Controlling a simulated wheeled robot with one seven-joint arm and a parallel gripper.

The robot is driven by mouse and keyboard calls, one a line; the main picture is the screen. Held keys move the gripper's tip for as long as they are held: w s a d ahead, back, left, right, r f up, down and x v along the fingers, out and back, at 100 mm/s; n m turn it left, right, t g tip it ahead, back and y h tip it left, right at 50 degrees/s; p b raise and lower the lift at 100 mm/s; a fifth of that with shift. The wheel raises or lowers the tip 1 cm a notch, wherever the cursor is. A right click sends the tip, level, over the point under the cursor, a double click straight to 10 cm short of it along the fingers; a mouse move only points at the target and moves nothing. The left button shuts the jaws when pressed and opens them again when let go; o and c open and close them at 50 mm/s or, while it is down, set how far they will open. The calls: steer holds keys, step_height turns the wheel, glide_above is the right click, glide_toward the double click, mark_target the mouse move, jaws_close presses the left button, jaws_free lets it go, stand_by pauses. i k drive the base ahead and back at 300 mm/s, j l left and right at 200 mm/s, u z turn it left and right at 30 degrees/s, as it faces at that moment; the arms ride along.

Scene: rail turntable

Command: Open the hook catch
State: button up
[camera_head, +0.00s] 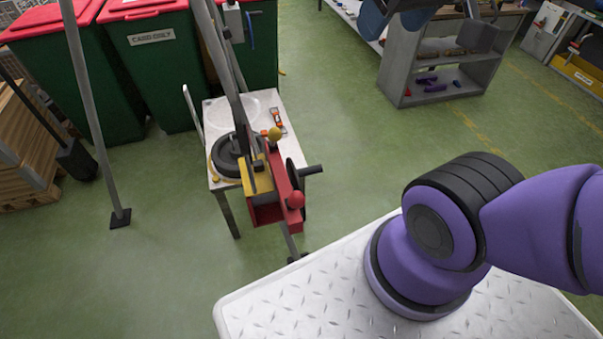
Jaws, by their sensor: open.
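A red and yellow mechanism (268,205) stands at the front edge of a small white table (213,112). It carries a red ball knob (295,199), a yellow ball knob (274,134) and a dark wheel with a black handle (312,170) on its right side. A dark round turntable (228,160) sits behind it on the table. I cannot make out which part is the hook catch; it is too small or hidden. My purple arm fills the right side, and my gripper is out of view.
A grey post (90,110) stands left of the table, and slanted bars rise over it. Green bins with red lids (160,65) stand behind. A shelf unit (437,75) is at the back right. Green floor (340,130) is clear between the table and the shelf.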

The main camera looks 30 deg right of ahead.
mark_target(227, 33)
steer(key=i+l+u, duration=0.1)
steer(key=l+u, duration=0.2)
steer(key=l, duration=0.5)
steer(key=l+u, duration=0.3)
steer(key=l, duration=0.55)
